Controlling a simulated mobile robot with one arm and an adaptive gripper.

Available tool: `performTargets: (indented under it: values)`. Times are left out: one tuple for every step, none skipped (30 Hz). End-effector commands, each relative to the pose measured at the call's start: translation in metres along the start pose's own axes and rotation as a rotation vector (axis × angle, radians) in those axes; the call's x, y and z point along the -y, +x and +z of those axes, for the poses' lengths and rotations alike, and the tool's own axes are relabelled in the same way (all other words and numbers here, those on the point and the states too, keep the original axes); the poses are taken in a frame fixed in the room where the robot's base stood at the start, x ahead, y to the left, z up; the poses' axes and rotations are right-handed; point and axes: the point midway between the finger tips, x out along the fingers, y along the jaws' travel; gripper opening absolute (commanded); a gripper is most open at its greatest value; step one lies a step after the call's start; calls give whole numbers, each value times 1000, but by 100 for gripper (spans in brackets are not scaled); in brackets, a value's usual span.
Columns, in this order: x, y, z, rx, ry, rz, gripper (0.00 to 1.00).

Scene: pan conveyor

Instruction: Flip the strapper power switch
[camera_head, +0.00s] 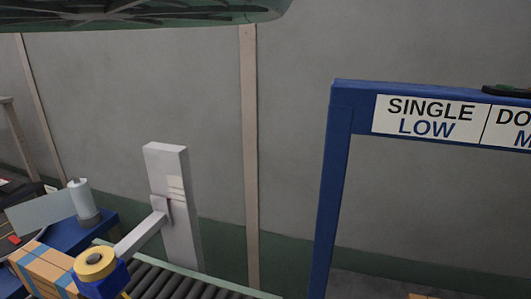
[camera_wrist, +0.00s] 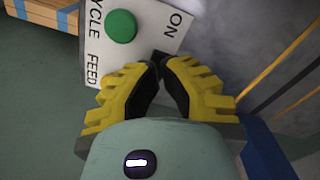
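In the wrist view, a pale control panel (camera_wrist: 98,45) carries a green round button (camera_wrist: 121,26) and the words "ON" and "CYCLE FEED". My gripper (camera_wrist: 161,65) has yellow fingers with black pads. Its tips come together at the panel's lower right edge, beside the "ON" lettering. A small dark part (camera_wrist: 160,54) shows just past the tips; I cannot tell whether it is the power switch or whether the tips touch it. The fingers hide that corner of the panel. The gripper does not show in the head view.
A cardboard box (camera_wrist: 45,14) is at the wrist view's upper left. The head view shows a roller conveyor (camera_head: 170,285), a grey post (camera_head: 172,210) with an arm, a strapped carton (camera_head: 42,270) and a blue sign frame (camera_head: 333,190) reading "SINGLE LOW".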

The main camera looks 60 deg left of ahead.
Motion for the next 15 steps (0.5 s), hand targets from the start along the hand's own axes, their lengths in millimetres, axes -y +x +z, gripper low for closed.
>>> performTargets:
  values:
    - [1, 1, 0, 0, -3, 0, 0]
    - [1, 2, 0, 0, -3, 0, 0]
    - [1, 2, 0, 0, -3, 0, 0]
    - [1, 3, 0, 0, -3, 0, 0]
    - [1, 3, 0, 0, -3, 0, 0]
    - [1, 4, 0, 0, -3, 0, 0]
    - [1, 4, 0, 0, -3, 0, 0]
    - [1, 5, 0, 0, -3, 0, 0]
    - [1, 5, 0, 0, -3, 0, 0]
    - [1, 6, 0, 0, -3, 0, 0]
    - [1, 6, 0, 0, -3, 0, 0]
    - [1, 7, 0, 0, -3, 0, 0]
    - [1, 7, 0, 0, -3, 0, 0]
    - [1, 8, 0, 0, -3, 0, 0]
    - [1, 8, 0, 0, -3, 0, 0]
